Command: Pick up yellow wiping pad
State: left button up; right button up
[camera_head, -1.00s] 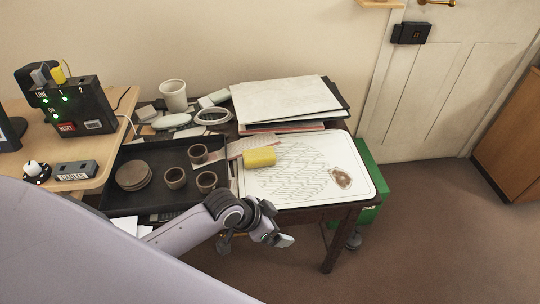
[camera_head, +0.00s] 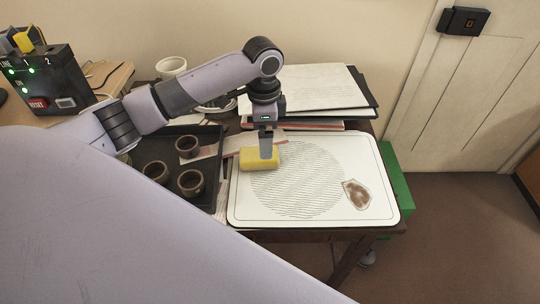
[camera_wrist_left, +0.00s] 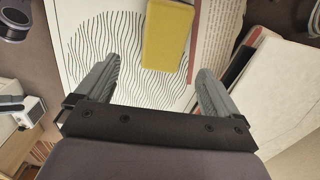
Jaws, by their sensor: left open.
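The yellow wiping pad (camera_head: 260,157) lies at the left end of the white board (camera_head: 300,208), partly behind my left gripper (camera_head: 266,150) in the head view. My left gripper points down over the pad. In the left wrist view, the pad (camera_wrist_left: 166,36) lies beyond and between the two spread fingers of the gripper (camera_wrist_left: 158,78), and neither finger appears to touch it. The gap between the fingers is empty. I cannot tell the exact height above the pad. My right gripper is not in view.
A black tray (camera_head: 207,141) with brown cups (camera_head: 190,182) stands left of the board. Stacked papers (camera_head: 318,88) lie behind it. A brown stain (camera_head: 356,194) marks the board's right side. A black box with green lights (camera_head: 45,80) stands at far left.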

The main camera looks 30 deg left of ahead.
pick_arm(q)
jog(key=shift+w+f, duration=0.2)
jog(key=shift+f, duration=0.55)
notch_tip(320, 180, down, 5)
jog(key=shift+s+a+f+b, duration=0.1)
jog(key=shift+a+f+b, duration=0.1)
jog(key=shift+b, duration=0.4)
jog(key=shift+f, duration=0.4)
jog(key=shift+d, duration=0.1)
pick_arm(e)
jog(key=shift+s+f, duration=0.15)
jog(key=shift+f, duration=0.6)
pick_arm(q)
jog(key=c, duration=1)
jog(key=shift+r, duration=0.2)
jog(key=shift+c, duration=0.2)
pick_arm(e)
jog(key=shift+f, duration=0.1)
pick_arm(q)
notch_tip(320, 180, up, 20)
jog(key=p, duration=0.3)
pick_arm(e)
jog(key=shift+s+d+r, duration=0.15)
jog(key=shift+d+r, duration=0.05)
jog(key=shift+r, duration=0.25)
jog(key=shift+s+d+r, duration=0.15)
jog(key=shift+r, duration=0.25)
